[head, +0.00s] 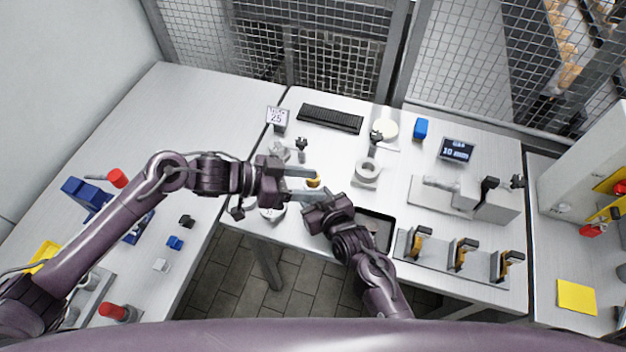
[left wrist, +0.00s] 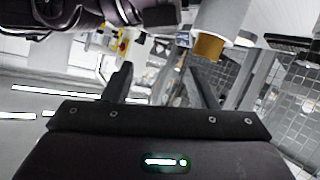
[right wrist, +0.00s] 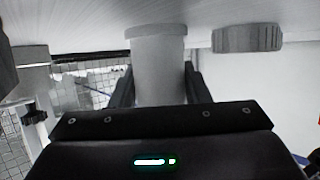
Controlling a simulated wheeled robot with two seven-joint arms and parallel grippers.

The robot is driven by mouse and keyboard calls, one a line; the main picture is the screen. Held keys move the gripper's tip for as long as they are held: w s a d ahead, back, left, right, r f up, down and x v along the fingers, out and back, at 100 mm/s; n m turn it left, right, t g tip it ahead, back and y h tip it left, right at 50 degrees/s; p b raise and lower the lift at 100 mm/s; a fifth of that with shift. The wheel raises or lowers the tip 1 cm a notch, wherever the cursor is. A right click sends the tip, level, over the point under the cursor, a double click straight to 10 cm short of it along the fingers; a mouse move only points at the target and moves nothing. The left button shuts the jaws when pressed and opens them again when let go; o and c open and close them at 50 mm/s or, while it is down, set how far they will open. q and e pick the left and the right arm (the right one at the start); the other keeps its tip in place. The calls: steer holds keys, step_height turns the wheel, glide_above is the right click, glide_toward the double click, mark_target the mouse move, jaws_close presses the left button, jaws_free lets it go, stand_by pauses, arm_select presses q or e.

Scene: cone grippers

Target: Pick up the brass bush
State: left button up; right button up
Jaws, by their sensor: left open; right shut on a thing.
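The brass bush (head: 314,181) is a small yellow-gold piece near the fingertips of my left gripper (head: 307,184) in the head view. My left gripper is open, its fingers reaching right on either side of the bush. In the left wrist view the bush (left wrist: 208,47) shows at the end of a pale grey cylinder (left wrist: 222,18); I cannot tell whether it is seated inside. My right gripper (head: 313,209) is just below the bush in the head view. In the right wrist view it is shut on a grey flanged cylinder (right wrist: 158,65).
A round grey part on a block (head: 367,170) and a black tray (head: 376,230) lie right of the grippers. A keyboard (head: 331,118) and a small calendar (head: 277,117) are behind. A knurled grey disc (right wrist: 248,38) shows in the right wrist view.

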mark_target(320, 179)
arm_select(q)
steer(key=a+f+t+h, duration=0.35)
steer(key=a+t, duration=0.25)
steer(key=a, duration=0.2)
steer(key=shift+y, duration=0.45)
steer(key=x, duration=1.1)
steer(key=shift+s+d+f, duration=0.1)
steer(key=shift+f, duration=0.15)
steer(key=shift+d+f, duration=0.1)
steer(key=shift+d, duration=0.35)
steer(key=shift+c, duration=1)
steer(key=c, duration=0.9)
arm_select(e)
steer(key=o, duration=1.1)
arm_select(q)
step_height(320, 179, up, 10)
